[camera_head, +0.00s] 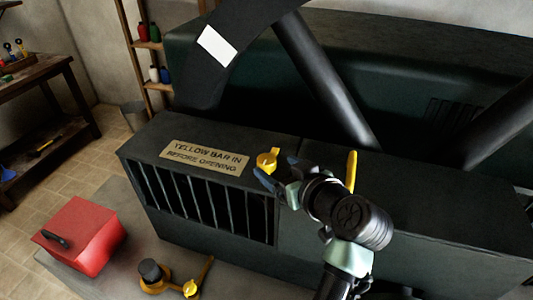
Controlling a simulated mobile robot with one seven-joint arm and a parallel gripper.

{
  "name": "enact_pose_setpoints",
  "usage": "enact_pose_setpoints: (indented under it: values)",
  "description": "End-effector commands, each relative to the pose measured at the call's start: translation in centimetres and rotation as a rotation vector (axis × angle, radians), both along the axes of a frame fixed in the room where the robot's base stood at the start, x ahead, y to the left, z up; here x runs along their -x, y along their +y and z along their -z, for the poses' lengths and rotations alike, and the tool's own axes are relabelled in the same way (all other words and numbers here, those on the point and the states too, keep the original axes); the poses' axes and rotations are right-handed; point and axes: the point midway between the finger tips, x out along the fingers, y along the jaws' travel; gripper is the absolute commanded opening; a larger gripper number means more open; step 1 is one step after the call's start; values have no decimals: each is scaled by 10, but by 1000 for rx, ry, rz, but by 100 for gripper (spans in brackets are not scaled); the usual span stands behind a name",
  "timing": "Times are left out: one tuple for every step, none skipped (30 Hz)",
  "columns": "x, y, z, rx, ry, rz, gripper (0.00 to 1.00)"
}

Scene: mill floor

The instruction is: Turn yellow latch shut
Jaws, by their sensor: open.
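A small yellow latch (267,160) sits on top of the dark green housing (310,155), just right of a sign. It has a rounded body and a short arm pointing up and to the right. My gripper (279,170) is open, with its fingertips right beside the latch, at its lower right. I cannot tell whether they touch it. My gripper and arm hide part of the housing top.
The tan sign (205,157) reads "YELLOW BAR IN BEFORE OPENING". An upright yellow bar (351,168) shows behind my arm. Thick dark machine beams (325,80) rise behind. A red box (82,232) and yellow fittings (155,286) lie at lower left.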

Motion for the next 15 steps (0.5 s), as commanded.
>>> enact_pose_setpoints:
  values:
    - [-8, 6, 1, -3, 2, -3, 83]
    - [-13, 9, 4, -1, 3, -3, 83]
    - [-19, 11, 6, -2, 2, -2, 83]
    - [-23, 12, 8, -2, 1, -1, 83]
    - [-27, 14, 10, -1, 2, -1, 83]
    - [-31, 17, 12, -2, 2, -1, 83]
    - [-34, 18, 14, -2, 1, 0, 83]
    - [-37, 20, 15, -2, 1, -1, 83]
    - [-41, 21, 17, -1, 0, 0, 83]
    - [-43, 22, 18, -2, 0, 1, 83]
    - [-45, 23, 19, -2, 1, 1, 83]
    - [-47, 24, 21, -2, 1, 1, 83]
    - [-48, 25, 21, 0, 0, 1, 83]
    - [-50, 25, 22, 0, -1, 2, 83]
    - [-51, 26, 22, 0, -1, 2, 83]
